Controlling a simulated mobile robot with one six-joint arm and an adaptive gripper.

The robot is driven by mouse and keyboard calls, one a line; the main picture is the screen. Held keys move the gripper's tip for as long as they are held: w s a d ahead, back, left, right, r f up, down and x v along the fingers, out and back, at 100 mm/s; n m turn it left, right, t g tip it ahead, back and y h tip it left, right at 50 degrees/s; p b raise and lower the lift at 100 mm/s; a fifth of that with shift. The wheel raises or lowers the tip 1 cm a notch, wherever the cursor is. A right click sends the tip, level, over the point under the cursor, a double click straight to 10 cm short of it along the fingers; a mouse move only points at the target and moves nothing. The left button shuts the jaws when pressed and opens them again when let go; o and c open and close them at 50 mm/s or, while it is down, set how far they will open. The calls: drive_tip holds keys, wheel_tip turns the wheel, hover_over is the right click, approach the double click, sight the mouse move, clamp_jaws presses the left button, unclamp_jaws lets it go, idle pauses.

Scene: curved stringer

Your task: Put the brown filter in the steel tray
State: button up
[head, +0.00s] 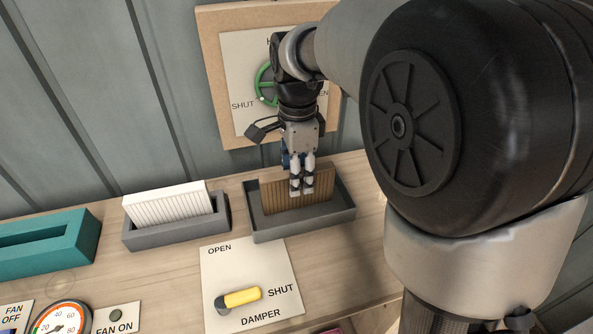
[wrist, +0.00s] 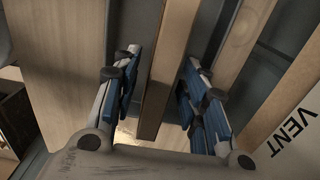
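The brown filter (head: 273,198) is a ribbed panel standing on edge, roughly upright, inside the wide grey steel tray (head: 306,227). My gripper (head: 302,192) points down over the filter, with its fingers at the filter's upper half. In the wrist view the filter's top edge (wrist: 165,65) runs between the two blue-padded fingers (wrist: 160,95), with a visible gap on each side. The gripper looks open and not touching the filter. The filter's lower edge is partly hidden by the tray's front wall.
A white filter (head: 168,205) stands in a narrow grey holder (head: 177,236) to the left. An empty teal holder (head: 50,245) is at far left. A damper panel with a yellow handle (head: 242,297) lies in front. A green wheel (head: 262,84) is on the wall board behind.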

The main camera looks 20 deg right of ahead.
drive_tip(key=shift+r, duration=0.1)
wheel_tip(320, 180, up, 12)
drive_tip(key=p, duration=0.2)
drive_tip(key=s+f+n+t, duration=0.2)
drive_tip(key=s+f+n, duration=0.2)
drive_tip(key=s+n, duration=0.5)
drive_tip(key=s+f+n+t, duration=0.2)
drive_tip(key=s+f+n, duration=0.2)
drive_tip(key=s+n, duration=0.5)
drive_tip(key=s, duration=0.3)
drive_tip(key=shift+s+t, duration=0.15)
drive_tip(key=shift+t, duration=0.15)
drive_tip(key=shift+d, duration=0.1)
